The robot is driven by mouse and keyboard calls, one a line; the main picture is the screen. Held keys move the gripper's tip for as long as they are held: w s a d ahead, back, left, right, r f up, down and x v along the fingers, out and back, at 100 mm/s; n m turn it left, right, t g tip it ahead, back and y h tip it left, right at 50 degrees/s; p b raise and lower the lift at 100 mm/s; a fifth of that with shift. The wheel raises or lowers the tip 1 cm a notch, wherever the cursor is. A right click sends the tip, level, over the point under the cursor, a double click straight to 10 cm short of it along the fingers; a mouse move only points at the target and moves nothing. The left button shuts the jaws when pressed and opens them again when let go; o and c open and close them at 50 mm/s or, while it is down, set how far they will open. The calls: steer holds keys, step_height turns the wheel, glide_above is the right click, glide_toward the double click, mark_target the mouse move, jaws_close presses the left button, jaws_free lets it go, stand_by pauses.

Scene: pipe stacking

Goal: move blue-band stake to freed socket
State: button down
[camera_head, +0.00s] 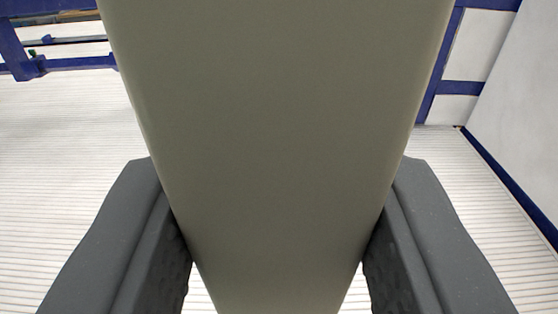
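A large grey-green stake (275,150) fills the middle of the view, wide at the top and narrower toward the bottom. My gripper (277,240) has one dark grey finger on each side of it, and both fingers press against its sides. The gripper looks shut on the stake. No blue band shows on the visible part of the stake, so I cannot tell whether it is the blue-band one. Both ends of the stake run out of the picture. No socket is in view.
A blue frame (85,62) with rails stands at the upper left. Blue framing (462,88) and a white wall panel (525,110) are at the right. The light ribbed floor (70,150) is clear on both sides of the stake.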

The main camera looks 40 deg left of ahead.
stand_by(0.4)
steer(key=shift+f+b, duration=0.4)
steer(key=shift+f, duration=0.7)
steer(key=c, duration=0.9)
jaws_free()
steer(key=shift+f, duration=0.1)
steer(key=shift+s, duration=0.1)
steer(key=b+v, duration=0.1)
steer(key=v, duration=1.2)
steer(key=shift+s+d, duration=0.25)
steer(key=shift+s, duration=0.05)
